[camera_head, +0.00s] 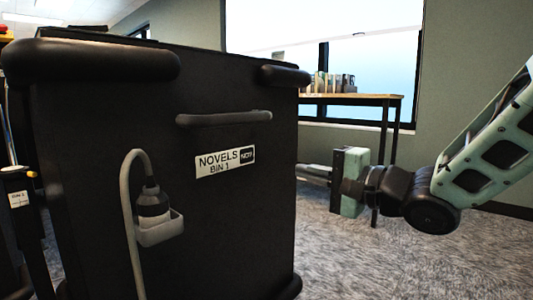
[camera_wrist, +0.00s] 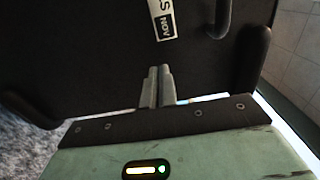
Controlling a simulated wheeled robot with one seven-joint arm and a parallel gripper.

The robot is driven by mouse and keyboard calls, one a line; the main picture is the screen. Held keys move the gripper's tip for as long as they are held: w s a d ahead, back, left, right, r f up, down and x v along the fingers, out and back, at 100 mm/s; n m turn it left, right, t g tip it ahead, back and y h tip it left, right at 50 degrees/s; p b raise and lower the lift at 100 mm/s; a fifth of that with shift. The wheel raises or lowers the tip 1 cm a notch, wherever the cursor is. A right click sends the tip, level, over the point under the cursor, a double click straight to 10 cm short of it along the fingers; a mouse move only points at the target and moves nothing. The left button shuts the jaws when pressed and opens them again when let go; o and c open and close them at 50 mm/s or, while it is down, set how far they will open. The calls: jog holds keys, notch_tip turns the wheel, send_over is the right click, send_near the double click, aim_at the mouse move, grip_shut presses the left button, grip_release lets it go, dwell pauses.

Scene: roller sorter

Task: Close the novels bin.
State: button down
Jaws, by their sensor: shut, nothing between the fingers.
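The novels bin (camera_head: 90,150) is a large black box with rounded bumpers, filling the left and middle of the head view. Its front bears a grey bar handle (camera_head: 224,118) and a white label (camera_head: 225,161) reading "NOVELS BIN 1". My gripper (camera_head: 303,172) is shut and empty, just right of the bin's right edge, pointing left.
A grey cable with a plug in a holder (camera_head: 160,228) hangs on the bin's front. Carpet (camera_head: 400,262) is clear at the lower right.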

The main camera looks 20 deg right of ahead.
aim_at(256, 160)
jog(key=p+x, duration=0.1)
jog(key=x, duration=0.9)
jog(key=shift+w+a+f, duration=0.15)
jog(key=shift+w+a, duration=0.15)
jog(key=shift+w, duration=0.05)
